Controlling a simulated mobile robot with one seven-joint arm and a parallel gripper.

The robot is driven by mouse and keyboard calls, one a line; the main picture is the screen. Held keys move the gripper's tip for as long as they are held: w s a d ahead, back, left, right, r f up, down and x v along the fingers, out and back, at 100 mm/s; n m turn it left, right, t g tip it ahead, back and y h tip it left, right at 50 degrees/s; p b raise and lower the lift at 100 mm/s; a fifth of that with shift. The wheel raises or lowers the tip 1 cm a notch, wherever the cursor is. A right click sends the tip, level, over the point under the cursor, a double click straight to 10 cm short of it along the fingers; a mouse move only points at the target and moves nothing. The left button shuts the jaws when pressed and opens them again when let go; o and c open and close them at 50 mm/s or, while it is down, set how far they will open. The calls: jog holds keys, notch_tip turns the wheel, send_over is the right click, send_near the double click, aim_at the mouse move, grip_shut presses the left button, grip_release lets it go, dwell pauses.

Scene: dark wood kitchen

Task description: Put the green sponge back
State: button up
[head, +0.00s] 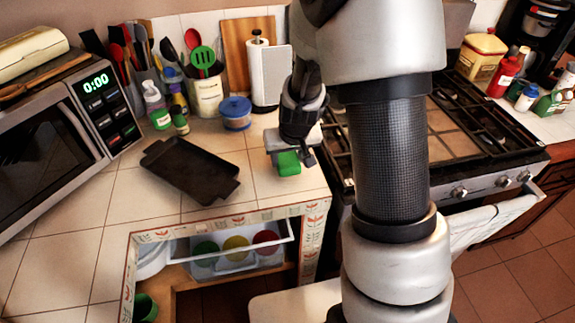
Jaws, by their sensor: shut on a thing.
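My gripper (290,152) is at the middle of the head view, above the right part of the tiled counter near the stove. It points down and is shut on the green sponge (288,163). The sponge is a small bright green block. Its lower part shows below the fingers, and its upper part is hidden by them. I cannot tell whether the sponge touches the counter or hangs just above it.
A black tray (190,170) lies left on the counter (115,205). Behind stand a blue-lidded jar (235,113), a paper towel roll (270,72), soap bottles (157,106) and a utensil crock (207,95). Below, an open drawer (230,262) holds coloured cups. The stove (470,125) is right.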

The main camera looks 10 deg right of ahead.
aim_at(288, 162)
jog(key=shift+f, duration=1.25)
jog(key=shift+f+b, duration=0.25)
jog(key=shift+b, duration=0.05)
jog(key=o, duration=0.9)
